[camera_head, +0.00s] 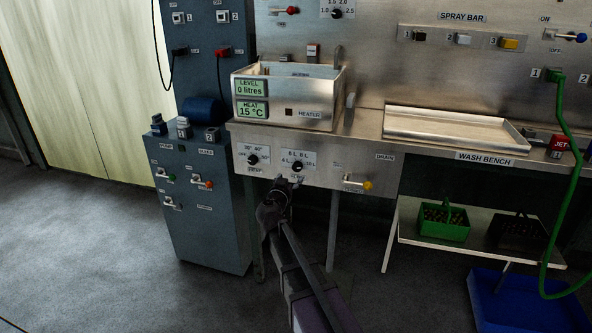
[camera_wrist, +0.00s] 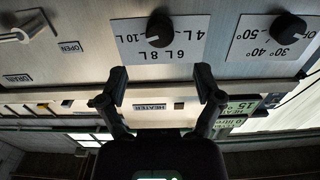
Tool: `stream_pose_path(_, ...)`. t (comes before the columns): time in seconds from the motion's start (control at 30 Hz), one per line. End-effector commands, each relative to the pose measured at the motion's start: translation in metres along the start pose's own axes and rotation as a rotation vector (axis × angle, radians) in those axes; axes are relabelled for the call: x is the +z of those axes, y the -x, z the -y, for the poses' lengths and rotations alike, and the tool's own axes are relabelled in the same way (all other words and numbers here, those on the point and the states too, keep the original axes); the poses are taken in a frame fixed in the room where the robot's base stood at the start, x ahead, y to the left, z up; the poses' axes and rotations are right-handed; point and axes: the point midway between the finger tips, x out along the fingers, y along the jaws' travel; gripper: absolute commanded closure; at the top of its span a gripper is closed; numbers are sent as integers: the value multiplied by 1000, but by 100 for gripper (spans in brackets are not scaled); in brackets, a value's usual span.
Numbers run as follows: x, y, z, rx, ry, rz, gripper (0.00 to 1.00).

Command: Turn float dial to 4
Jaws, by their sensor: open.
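The float dial is a black knob (camera_head: 297,166) on a white plate on the tank's front panel. In the wrist view the knob (camera_wrist: 160,28) shows upside down, with 4 L, 6 L, 8 L and 10 L around it. My gripper (camera_head: 288,182) is just below and in front of this dial in the head view. In the wrist view my gripper (camera_wrist: 162,76) is open and empty, its fingers apart, with the knob beyond the gap and not touched.
A temperature dial (camera_head: 253,160) sits close beside it on the left. A yellow-tipped drain lever (camera_head: 366,184) is to the right. Above is the steel tank (camera_head: 330,118) with displays reading 0 litres and 15 °C. A blue-grey cabinet (camera_head: 205,235) stands to the left.

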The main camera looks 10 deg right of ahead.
Motion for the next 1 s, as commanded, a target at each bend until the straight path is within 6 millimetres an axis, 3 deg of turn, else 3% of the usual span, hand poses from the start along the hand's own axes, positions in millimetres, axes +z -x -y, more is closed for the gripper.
stream_pose_path(0.1, 0, -22, 0, 3, 0, 0, 16)
stream_pose_path(0.4, 0, -60, 0, 2, 0, 0, 16)
stream_pose_path(0.93, 0, -71, 0, 0, 0, 0, 16)
stream_pose_path(0.97, 0, -71, 0, 0, 0, 0, 19)
stream_pose_path(1.0, 0, -71, 0, 0, 0, 0, 31)
